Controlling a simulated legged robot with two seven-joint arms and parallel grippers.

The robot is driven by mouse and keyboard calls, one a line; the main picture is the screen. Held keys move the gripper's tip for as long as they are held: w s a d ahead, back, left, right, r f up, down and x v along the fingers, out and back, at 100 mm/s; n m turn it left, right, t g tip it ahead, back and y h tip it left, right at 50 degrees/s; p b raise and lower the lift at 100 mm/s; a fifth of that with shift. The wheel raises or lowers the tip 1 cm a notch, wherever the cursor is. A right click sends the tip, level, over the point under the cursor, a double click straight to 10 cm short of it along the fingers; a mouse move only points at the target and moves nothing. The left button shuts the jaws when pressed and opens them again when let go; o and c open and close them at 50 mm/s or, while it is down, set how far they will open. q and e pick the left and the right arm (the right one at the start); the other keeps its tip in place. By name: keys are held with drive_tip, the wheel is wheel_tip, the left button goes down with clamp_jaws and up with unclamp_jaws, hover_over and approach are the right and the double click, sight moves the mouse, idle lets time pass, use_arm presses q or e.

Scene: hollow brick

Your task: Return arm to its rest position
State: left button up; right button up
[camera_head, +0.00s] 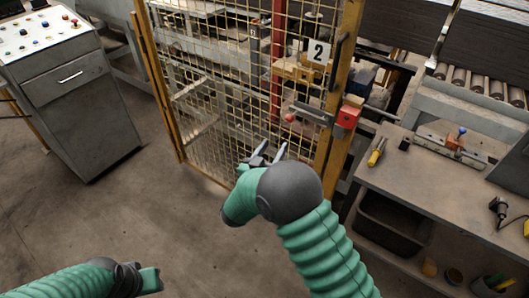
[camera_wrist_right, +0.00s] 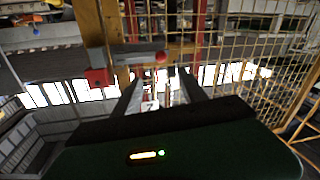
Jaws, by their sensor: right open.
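My right arm, in a green ribbed sleeve, reaches up from the lower right of the head view. Its gripper (camera_head: 268,152) is open and empty, in front of the lower part of the yellow mesh gate (camera_head: 222,95). In the right wrist view the two fingers of the right gripper (camera_wrist_right: 160,78) stand apart with nothing between them. The gate's latch with a red knob (camera_head: 290,117) is just above the gripper, apart from it. The knob (camera_wrist_right: 160,57) also shows in the wrist view. My left gripper (camera_head: 150,280) is at the lower left, its fingers unclear.
A red switch box (camera_head: 348,113) is on the yellow post right of the gate. A workbench (camera_head: 400,172) with a screwdriver (camera_head: 377,151) and a drill (camera_head: 499,210) stands at the right. A control cabinet (camera_head: 75,95) stands at the left. The floor (camera_head: 130,215) between is clear.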

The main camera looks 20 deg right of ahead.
drive_tip(key=s+a+f+n+g+y, duration=0.3)
drive_tip(key=s+a+n+y, duration=0.15)
drive_tip(key=y, duration=0.55)
drive_tip(key=s+d+f+g, duration=0.1)
drive_tip(key=s+f+g, duration=0.1)
drive_tip(key=s, duration=0.6)
drive_tip(key=s+d+f+n+g+y, duration=0.1)
drive_tip(key=s+g, duration=0.2)
drive_tip(key=s, duration=0.5)
drive_tip(key=s+d+f+g, duration=0.1)
drive_tip(key=s+f+g, duration=0.1)
drive_tip(key=s, duration=0.6)
drive_tip(key=shift+d+f+g+y, duration=0.3)
drive_tip(key=shift+d+g, duration=0.05)
drive_tip(key=shift+g, duration=0.25)
drive_tip(key=shift+d, duration=0.1)
